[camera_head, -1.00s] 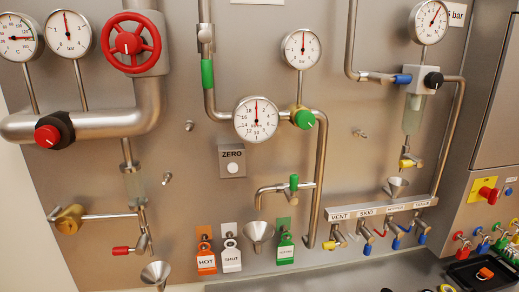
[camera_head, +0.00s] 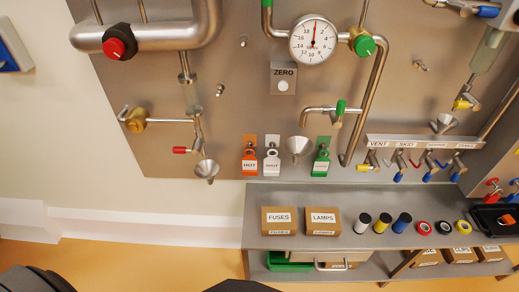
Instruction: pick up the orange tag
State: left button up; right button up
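The orange tag (camera_head: 249,164), lettered HOT, hangs at the lower part of the grey panel, on an orange backing plate. Beside it on the right hangs a white tag (camera_head: 272,164), and a green tag (camera_head: 321,166) hangs further right past a metal funnel. The orange tag is unobstructed, with nothing touching its front. Neither gripper shows in this view.
Below the tags, a grey shelf (camera_head: 340,236) carries a FUSES box (camera_head: 279,220), a LAMPS box (camera_head: 323,221), several small cylinders and tape rolls. A black tray (camera_head: 489,222) with an orange item stands at far right. Funnels (camera_head: 298,147) and (camera_head: 207,169) jut out near the tags.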

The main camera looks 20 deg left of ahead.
aim_at(250, 163)
jog(key=z, duration=0.4)
jog(key=k, duration=0.5)
jog(key=z, duration=0.65)
jog(key=i, duration=1.05)
jog(key=u, duration=1.05)
